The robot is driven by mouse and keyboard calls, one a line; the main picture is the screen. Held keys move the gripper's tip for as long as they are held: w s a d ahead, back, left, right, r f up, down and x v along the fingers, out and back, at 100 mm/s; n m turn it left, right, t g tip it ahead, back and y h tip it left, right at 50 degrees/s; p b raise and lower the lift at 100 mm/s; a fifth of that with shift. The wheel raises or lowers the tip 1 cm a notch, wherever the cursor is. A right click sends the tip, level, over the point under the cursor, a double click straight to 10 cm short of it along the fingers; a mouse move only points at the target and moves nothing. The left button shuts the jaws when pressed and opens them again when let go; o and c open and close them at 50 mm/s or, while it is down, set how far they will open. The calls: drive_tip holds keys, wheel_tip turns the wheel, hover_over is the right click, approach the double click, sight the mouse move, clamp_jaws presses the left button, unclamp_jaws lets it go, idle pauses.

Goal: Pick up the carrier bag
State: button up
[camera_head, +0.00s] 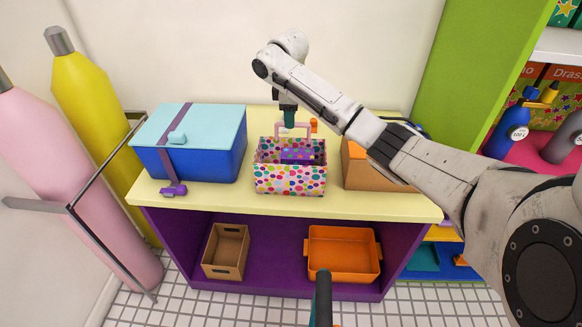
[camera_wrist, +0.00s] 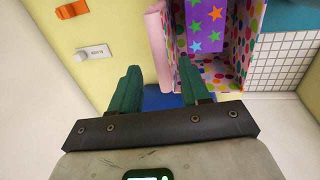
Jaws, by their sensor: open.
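The carrier bag (camera_head: 290,182) is white with coloured polka dots and stands open-topped on the yellow counter top. Its pink handle (camera_head: 308,128) rises above it and also shows in the wrist view (camera_wrist: 155,35). A purple box with stars (camera_head: 298,155) sits inside the bag. My gripper (camera_head: 289,121) points down at the top of the handle. In the wrist view its two green fingers (camera_wrist: 158,82) are apart, and the handle's pink bar lies in line with the gap between them. I cannot tell whether the fingers touch the bar.
A blue box with a light blue lid (camera_head: 196,155) stands left of the bag, and a brown box (camera_head: 357,168) stands right. An orange crate (camera_head: 343,254) and a small cardboard box (camera_head: 226,250) are on the shelf below. Pink and yellow gas cylinders stand at the left.

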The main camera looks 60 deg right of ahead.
drive_tip(key=shift+d+f+p, duration=0.15)
drive_tip(key=shift+d+f, duration=0.05)
drive_tip(key=shift+f, duration=0.9)
drive_tip(key=shift+d+f+p, duration=0.15)
drive_tip(key=shift+f, duration=0.95)
clamp_jaws()
